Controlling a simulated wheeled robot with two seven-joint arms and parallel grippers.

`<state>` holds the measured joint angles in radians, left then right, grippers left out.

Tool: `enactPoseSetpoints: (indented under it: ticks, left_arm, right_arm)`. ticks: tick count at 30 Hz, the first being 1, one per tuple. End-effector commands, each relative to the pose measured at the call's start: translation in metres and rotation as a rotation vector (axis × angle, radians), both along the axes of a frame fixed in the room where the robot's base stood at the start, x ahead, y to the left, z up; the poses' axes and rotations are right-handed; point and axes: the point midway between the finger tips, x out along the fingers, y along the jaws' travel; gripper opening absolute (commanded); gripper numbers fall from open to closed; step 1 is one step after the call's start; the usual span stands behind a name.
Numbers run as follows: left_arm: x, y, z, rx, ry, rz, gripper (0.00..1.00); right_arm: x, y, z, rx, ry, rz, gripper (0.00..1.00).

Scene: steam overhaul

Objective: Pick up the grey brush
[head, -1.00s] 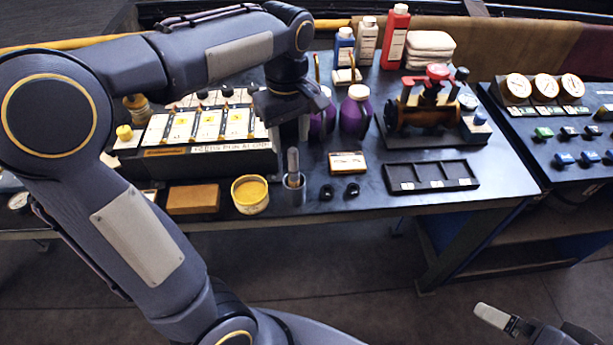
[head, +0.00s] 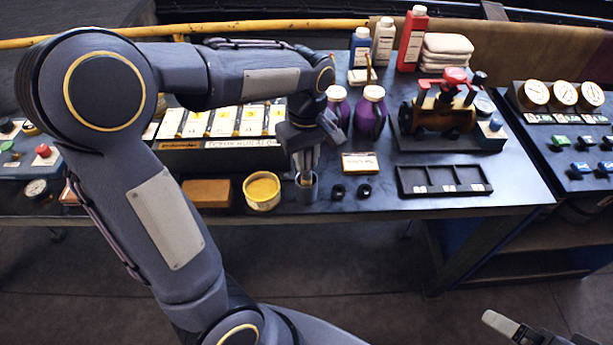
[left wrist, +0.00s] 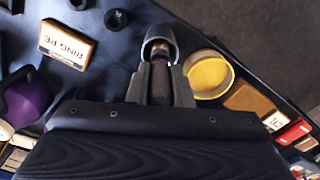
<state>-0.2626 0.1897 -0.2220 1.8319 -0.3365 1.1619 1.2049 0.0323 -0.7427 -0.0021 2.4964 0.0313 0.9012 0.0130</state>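The grey brush stands in a small grey cup (head: 307,194) near the table's front edge. Its handle (left wrist: 160,82) shows between my left fingers in the left wrist view, with the cup (left wrist: 160,40) just beyond. My left gripper (head: 305,165) points down over the cup, its fingers on either side of the handle. The gaps at the handle are too small to tell whether the fingers press on it. The brush's lower end is hidden in the cup. My right gripper (head: 505,326) is at the lower right, away from the table, only partly visible.
A yellow tin (head: 262,188) stands close left of the cup, with a brown block (head: 207,193) beyond it. Right of it are a small labelled box (head: 360,162) and two black rings (head: 351,191). Purple bottles (head: 371,112) stand behind. A black tray (head: 444,180) lies farther right.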

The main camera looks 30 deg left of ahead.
Motion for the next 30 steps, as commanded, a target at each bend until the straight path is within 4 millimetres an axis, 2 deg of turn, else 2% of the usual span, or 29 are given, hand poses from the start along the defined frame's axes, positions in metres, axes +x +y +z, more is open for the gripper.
enactPoseSetpoints:
  ticks: [1,4,14,17,24,30]
  left_arm:
    - [0.0,0.0,0.0,0.0,0.0,0.0,0.13]
    - [0.0,0.0,0.0,0.0,0.0,0.0,0.0]
    - [0.0,0.0,0.007,0.0,-0.002,0.0,0.0]
    - [0.001,0.0,0.022,-0.001,-0.005,0.001,0.0]
    - [0.001,0.0,0.071,-0.001,-0.004,0.0,0.0]
    - [0.0,0.0,0.096,-0.001,-0.001,0.0,0.0]
  right_arm:
    - [0.0,0.0,0.0,0.0,0.0,0.0,1.0]
    - [0.0,0.0,0.0,0.0,0.0,0.0,1.0]
    - [0.0,0.0,0.0,0.0,0.0,0.0,1.0]
    - [0.0,0.0,0.001,0.0,0.0,0.0,1.0]
    - [0.0,0.0,0.002,0.0,0.0,0.0,1.0]
    - [0.0,0.0,0.003,0.0,0.0,0.0,1.0]
